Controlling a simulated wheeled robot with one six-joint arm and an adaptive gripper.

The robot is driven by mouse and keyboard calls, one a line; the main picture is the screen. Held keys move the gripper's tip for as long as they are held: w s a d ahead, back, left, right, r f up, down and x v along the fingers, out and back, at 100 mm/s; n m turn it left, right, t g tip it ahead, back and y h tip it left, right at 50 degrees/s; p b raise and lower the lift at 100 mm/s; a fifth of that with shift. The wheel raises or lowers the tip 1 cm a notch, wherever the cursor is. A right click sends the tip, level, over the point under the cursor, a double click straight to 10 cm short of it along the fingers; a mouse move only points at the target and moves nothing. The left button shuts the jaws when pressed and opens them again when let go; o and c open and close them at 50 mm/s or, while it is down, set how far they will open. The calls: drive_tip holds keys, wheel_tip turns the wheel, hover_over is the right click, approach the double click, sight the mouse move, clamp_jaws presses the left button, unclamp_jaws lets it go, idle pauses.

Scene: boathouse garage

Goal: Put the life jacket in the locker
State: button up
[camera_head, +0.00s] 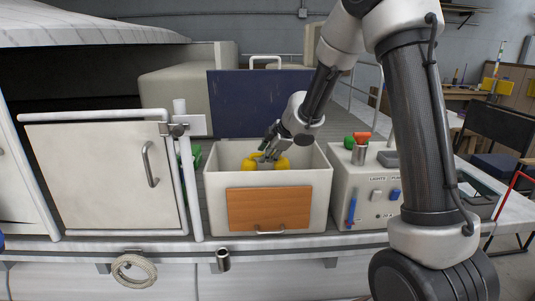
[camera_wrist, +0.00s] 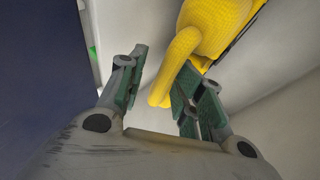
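The life jacket (camera_head: 281,164) is yellow and lies inside the white locker (camera_head: 216,208), a box with its dark blue lid (camera_head: 262,103) raised at the back. In the wrist view the jacket (camera_wrist: 214,30) fills the upper middle, and a yellow loop hangs down from it. My gripper (camera_head: 267,154) reaches down into the locker at the jacket. In the wrist view its fingers stand apart (camera_wrist: 161,72). The loop hangs between them, close to the right finger, with a clear gap to the left finger. The jacket's underside is hidden in the head view.
A control box (camera_head: 374,194) with switches and a red-topped cylinder stands right of the locker. A white rail post (camera_head: 188,170) and a cabinet door (camera_head: 105,175) with a handle are on the left. A rope coil (camera_head: 134,271) hangs below the bench edge.

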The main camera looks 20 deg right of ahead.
drive_tip(key=shift+f, duration=0.1)
drive_tip(key=s+d+r+m+t+h, duration=0.2)
drive_tip(key=s+d+r, duration=0.25)
drive_tip(key=r, duration=0.45)
drive_tip(key=s+d+r+m+t+h, duration=0.1)
drive_tip(key=s+d+r+m, duration=0.15)
drive_tip(key=d+r, duration=0.55)
drive_tip(key=s+d+r+m+h, duration=0.4)
drive_tip(key=s+d+r+m, duration=0.25)
drive_tip(key=s, duration=0.25)
drive_tip(key=s+d+f+m+g, duration=0.2)
drive_tip(key=s+f+m+g, duration=0.15)
drive_tip(key=s, duration=0.95)
drive_tip(key=s+a+f+m+g+y, duration=0.1)
drive_tip(key=s+a+f, duration=0.2)
drive_tip(key=s, duration=0.2)
drive_tip(key=s+a+f+m+g+y, duration=0.1)
drive_tip(key=s+a+f+y, duration=0.1)
drive_tip(key=s, duration=0.4)
wheel_tip(320, 180, down, 2)
drive_tip(key=shift+s+a+f+m+y, duration=0.1)
drive_tip(key=shift+s+a+m+y, duration=0.25)
drive_tip(key=shift+a, duration=0.45)
